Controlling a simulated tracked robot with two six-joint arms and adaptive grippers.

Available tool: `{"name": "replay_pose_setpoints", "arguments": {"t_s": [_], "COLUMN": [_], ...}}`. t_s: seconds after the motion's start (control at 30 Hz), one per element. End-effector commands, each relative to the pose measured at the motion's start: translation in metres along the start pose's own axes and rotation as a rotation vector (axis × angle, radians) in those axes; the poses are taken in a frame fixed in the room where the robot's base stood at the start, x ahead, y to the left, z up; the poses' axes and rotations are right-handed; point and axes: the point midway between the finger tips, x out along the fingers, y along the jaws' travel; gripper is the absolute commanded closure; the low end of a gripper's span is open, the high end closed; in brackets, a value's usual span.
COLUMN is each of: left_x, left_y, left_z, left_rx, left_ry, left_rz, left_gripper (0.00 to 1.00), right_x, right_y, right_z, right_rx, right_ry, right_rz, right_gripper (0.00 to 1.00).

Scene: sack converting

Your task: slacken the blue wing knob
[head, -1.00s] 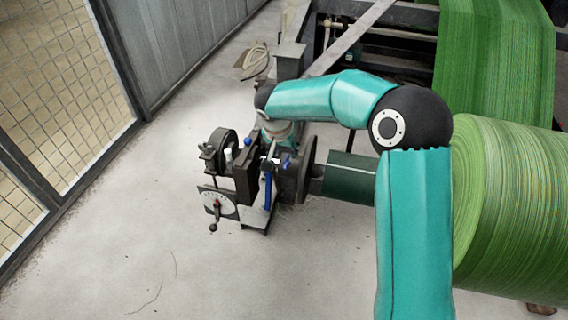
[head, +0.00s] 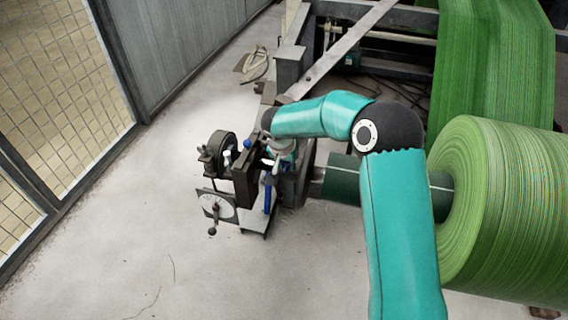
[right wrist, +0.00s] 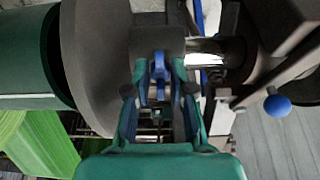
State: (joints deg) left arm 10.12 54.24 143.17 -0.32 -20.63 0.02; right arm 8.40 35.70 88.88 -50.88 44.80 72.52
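The blue wing knob (right wrist: 159,76) shows in the right wrist view, in front of a dark grey cylindrical part. My right gripper (right wrist: 160,72) is open, with one teal finger on each side of the knob and a narrow gap visible between. In the head view my right gripper (head: 273,163) is over the brake stand (head: 245,187), and it hides the wing knob there. My left gripper is in neither view.
A blue ball knob (right wrist: 278,105) stands right of the fingers. The stand carries a blue lever (head: 267,198) and a white dial (head: 217,205). A green roll (head: 500,210) lies at right. The floor at left is clear.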

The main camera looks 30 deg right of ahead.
Motion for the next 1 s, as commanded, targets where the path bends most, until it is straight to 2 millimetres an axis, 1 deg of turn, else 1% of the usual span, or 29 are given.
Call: {"name": "replay_pose_setpoints", "arguments": {"t_s": [0.03, 0.1, 0.17, 0.2, 0.3, 0.57, 0.77, 1.0], "left_x": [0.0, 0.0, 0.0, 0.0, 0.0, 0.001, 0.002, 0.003], "left_y": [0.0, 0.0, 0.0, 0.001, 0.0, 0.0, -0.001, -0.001], "left_z": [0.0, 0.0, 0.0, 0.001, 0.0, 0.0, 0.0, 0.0], "left_rx": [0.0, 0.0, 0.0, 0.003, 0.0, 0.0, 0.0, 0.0], "left_ry": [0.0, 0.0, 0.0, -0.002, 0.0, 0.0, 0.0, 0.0], "left_rz": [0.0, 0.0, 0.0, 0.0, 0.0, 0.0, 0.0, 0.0], "left_gripper": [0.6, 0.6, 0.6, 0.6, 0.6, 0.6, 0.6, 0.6], "right_x": [0.0, 0.0, 0.0, -0.004, -0.001, 0.0, 0.0, 0.0], "right_y": [0.0, 0.0, 0.0, -0.009, -0.003, -0.002, -0.003, -0.004], "right_z": [0.0, 0.0, 0.0, 0.009, 0.003, 0.0, -0.002, -0.002], "right_rx": [0.0, 0.0, 0.0, -0.007, -0.004, -0.057, -0.167, -0.346], "right_ry": [0.0, 0.0, 0.0, -0.001, -0.001, 0.002, 0.006, 0.008], "right_rz": [0.0, 0.0, 0.0, -0.001, -0.001, 0.009, 0.034, 0.074], "right_gripper": [0.9, 1.0, 1.0, 1.0, 1.0, 1.0, 1.0, 1.0]}}
